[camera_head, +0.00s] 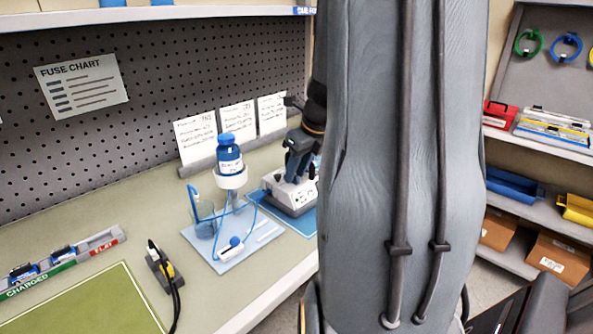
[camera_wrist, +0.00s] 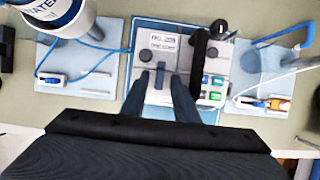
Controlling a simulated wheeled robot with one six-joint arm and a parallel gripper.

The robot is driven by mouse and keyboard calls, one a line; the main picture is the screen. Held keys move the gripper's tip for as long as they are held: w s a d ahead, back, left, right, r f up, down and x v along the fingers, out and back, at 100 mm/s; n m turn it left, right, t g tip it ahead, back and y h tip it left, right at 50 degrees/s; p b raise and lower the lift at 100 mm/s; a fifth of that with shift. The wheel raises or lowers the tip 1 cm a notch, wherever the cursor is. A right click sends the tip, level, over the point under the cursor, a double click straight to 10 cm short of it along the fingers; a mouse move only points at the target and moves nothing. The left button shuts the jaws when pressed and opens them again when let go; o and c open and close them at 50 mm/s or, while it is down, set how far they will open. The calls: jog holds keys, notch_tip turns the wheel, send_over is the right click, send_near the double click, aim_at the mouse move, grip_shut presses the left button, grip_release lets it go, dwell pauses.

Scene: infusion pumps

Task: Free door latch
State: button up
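A pale infusion pump (camera_wrist: 221,76) stands on a blue mat (camera_wrist: 150,22) and fills the middle of the wrist view. Its front panel (camera_wrist: 163,43) carries printed text and a dark round knob. A black upright bar (camera_wrist: 198,47) stands just right of the panel, with a dark knob beside its top. I cannot tell which of these parts is the latch. My gripper (camera_wrist: 161,74) is open, its two dark fingers apart over the pump's front, left of the bar. Nothing shows between them but the pump. In the head view my gripper (camera_head: 296,160) is above the pump (camera_head: 292,196), partly hidden by my arm.
A stand with a blue-capped bottle (camera_head: 229,158) and blue tubing is left of the pump. Another tubing stand (camera_wrist: 259,78) is on its right. A charger tray (camera_head: 62,262) and a black-and-yellow tool (camera_head: 160,266) lie further left. Cards stand behind.

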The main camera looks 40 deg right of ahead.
grip_shut()
dwell(0.4)
jog(key=n+y+p, duration=0.1)
jog(key=n+p, duration=0.1)
jog(key=n, duration=0.2)
jog(key=shift+d, duration=0.15)
jog(key=n+p, duration=0.1)
jog(key=n+g+y+p, duration=0.1)
jog(key=n, duration=0.1)
jog(key=shift+w+d+n+y, duration=0.1)
jog(key=shift+n+y, duration=0.2)
jog(key=n+g+p, duration=0.1)
jog(key=n, duration=0.1)
jog(key=n+y+p, duration=0.1)
jog(key=n+p, duration=0.1)
jog(key=n, duration=0.1)
jog(key=shift+w+g, duration=0.2)
jog(key=shift+g, duration=0.2)
jog(key=n+g, duration=0.1)
jog(key=n, duration=0.1)
jog(key=n+p, duration=0.1)
jog(key=n, duration=0.2)
jog(key=shift+w+d+g, duration=0.1)
jog(key=shift+g, duration=0.3)
jog(key=shift+n, duration=0.3)
